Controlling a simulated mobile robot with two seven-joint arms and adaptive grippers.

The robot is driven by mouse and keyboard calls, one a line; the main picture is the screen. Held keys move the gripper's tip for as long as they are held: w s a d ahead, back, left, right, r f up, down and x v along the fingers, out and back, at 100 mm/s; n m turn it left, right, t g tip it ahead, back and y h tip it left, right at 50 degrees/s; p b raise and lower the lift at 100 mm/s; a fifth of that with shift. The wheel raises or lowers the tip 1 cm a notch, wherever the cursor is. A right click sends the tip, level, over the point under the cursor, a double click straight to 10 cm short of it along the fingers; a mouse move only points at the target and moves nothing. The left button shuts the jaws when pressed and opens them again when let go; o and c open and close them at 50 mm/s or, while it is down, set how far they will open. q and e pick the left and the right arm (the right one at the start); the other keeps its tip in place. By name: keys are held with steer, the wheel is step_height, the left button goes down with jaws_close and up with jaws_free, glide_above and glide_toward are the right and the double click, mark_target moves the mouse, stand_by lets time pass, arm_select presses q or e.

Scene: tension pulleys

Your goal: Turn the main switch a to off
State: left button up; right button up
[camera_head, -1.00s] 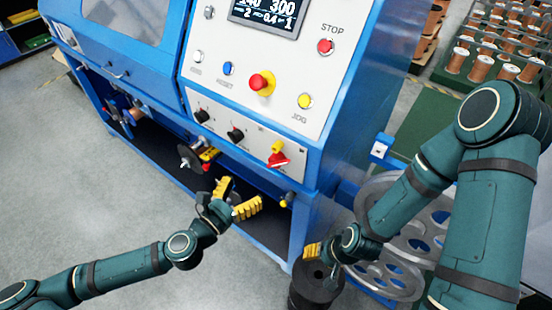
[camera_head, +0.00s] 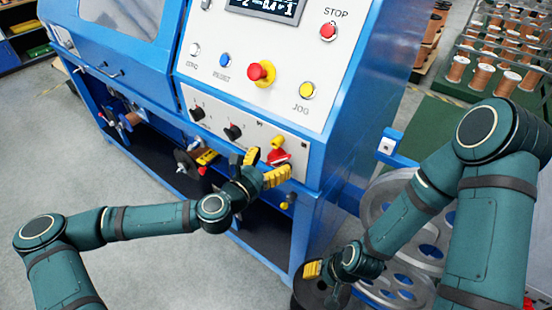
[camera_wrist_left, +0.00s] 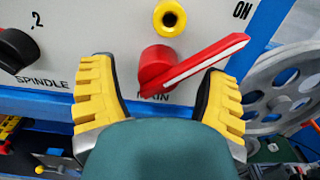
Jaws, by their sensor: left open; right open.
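The main switch (camera_head: 279,157) is a red rotary knob with a long handle, low on the right of the machine's white panel. In the left wrist view the main switch (camera_wrist_left: 160,68) sits above the word MAIN, its white-striped handle slanting up right toward the ON label (camera_wrist_left: 242,11). My left gripper (camera_head: 264,166) is open just in front of it. In the left wrist view its yellow fingers (camera_wrist_left: 158,95) stand on either side of the knob, the right one below the handle; contact cannot be told. My right gripper (camera_head: 312,270) is at lower right, away from the panel, largely hidden.
A yellow ring-shaped part (camera_wrist_left: 170,18) is just above the switch. A black spindle knob (camera_wrist_left: 16,50) is to its left. The panel also carries a red mushroom button (camera_head: 262,73) and a yellow JOG button (camera_head: 307,90). Large grey pulleys (camera_head: 405,220) stand at right.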

arm_select(q)
steer(key=shift+x, duration=1.1)
jaws_close()
steer(key=shift+n, duration=0.4)
steer(key=n+p, duration=0.2)
steer(key=n, duration=0.1)
steer(key=shift+a+r+n, duration=0.1)
steer(key=shift+n, duration=0.2)
steer(key=shift+n+p, duration=0.8)
steer(key=shift+n, duration=0.4)
steer(key=shift+w, duration=0.1)
